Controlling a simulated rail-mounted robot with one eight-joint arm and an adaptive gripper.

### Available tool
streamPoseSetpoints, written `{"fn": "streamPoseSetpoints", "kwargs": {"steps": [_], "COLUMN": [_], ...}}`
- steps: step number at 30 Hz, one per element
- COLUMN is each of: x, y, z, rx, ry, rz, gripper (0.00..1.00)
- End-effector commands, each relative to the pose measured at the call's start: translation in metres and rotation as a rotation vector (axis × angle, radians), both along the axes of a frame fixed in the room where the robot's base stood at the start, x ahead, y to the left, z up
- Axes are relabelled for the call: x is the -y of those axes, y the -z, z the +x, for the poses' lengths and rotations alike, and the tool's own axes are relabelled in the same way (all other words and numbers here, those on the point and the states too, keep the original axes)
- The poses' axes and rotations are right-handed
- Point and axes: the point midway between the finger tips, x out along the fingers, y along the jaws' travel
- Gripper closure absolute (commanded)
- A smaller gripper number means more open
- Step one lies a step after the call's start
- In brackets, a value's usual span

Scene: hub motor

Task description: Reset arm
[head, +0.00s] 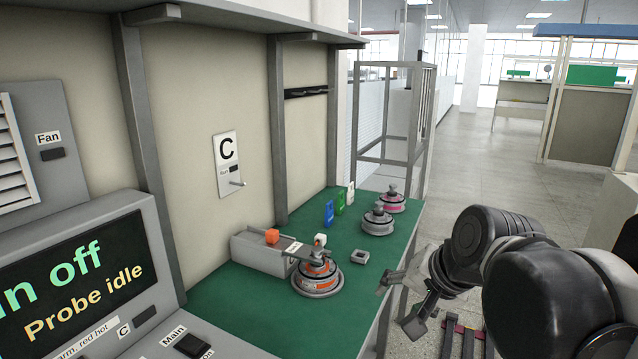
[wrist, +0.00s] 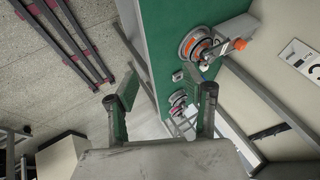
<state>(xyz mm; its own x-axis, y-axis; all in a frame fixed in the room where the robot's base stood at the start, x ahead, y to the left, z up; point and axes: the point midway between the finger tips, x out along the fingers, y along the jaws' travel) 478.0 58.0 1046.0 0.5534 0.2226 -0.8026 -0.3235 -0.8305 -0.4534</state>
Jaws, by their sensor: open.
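My gripper (head: 398,305) hangs off the right edge of the green workbench (head: 235,300) in the head view, fingers apart with nothing between them. My arm reaches in from the right. In the wrist view my gripper (wrist: 160,98) is open and empty, with the floor and the bench edge beyond its fingers. The nearest hub motor (head: 317,283), grey with orange bands, stands on the bench left of my gripper, apart from it. It also shows in the wrist view (wrist: 194,45).
Two more hub motors (head: 377,222) (head: 391,202) stand farther back, the rear one pink-banded. A metal frame (head: 428,130) stands behind.

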Motion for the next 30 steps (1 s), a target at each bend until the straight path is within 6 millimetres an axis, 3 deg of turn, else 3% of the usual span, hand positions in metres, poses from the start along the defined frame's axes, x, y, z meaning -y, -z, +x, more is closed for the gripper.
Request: {"fn": "streamPoseSetpoints", "kwargs": {"steps": [6,12,18,30], "x": [0.029,0.05,0.058,0.058], "y": [0.022,0.041,0.049,0.049], "z": [-0.06,-0.096,-0.109,-0.109], "rx": [0.051,0.073,0.078,0.079], "ry": [-0.156,-0.273,-0.321,-0.323], "rz": [-0.245,-0.421,-0.493,-0.494], "gripper": [0.54,0.54,0.54,0.54]}}
